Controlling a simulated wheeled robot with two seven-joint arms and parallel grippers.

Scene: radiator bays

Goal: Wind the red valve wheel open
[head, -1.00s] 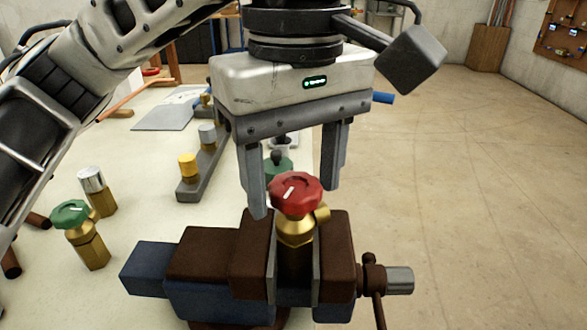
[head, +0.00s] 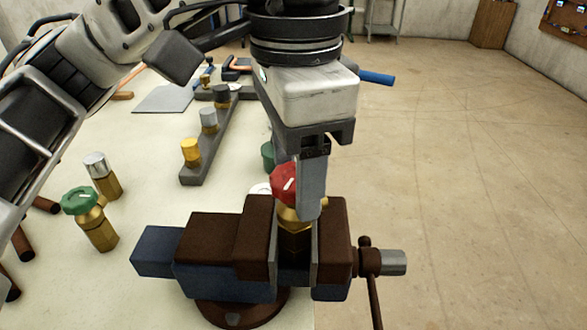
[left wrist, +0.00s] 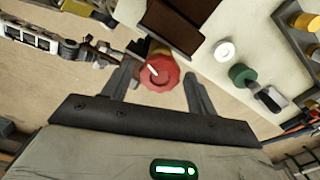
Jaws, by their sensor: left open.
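The red valve wheel (head: 284,184), with a white mark on top, sits on a brass valve body (head: 292,222). The valve stands upright, clamped in the brown and blue vise (head: 212,238). My left gripper (head: 308,205) points down over the wheel, turned nearly edge-on in the head view. One finger stands in front of the wheel and hides part of it; the other finger is hidden. In the left wrist view the red wheel (left wrist: 160,73) lies between the two spread fingers, with a gap visible on the right side. My right gripper is not in view.
A green-wheeled valve (head: 90,218) and a silver-capped brass fitting (head: 103,176) stand left on the pale table (head: 150,165). A grey rack (head: 208,148) with capped fittings lies behind. The vise handle (head: 372,262) sticks out right, over open floor.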

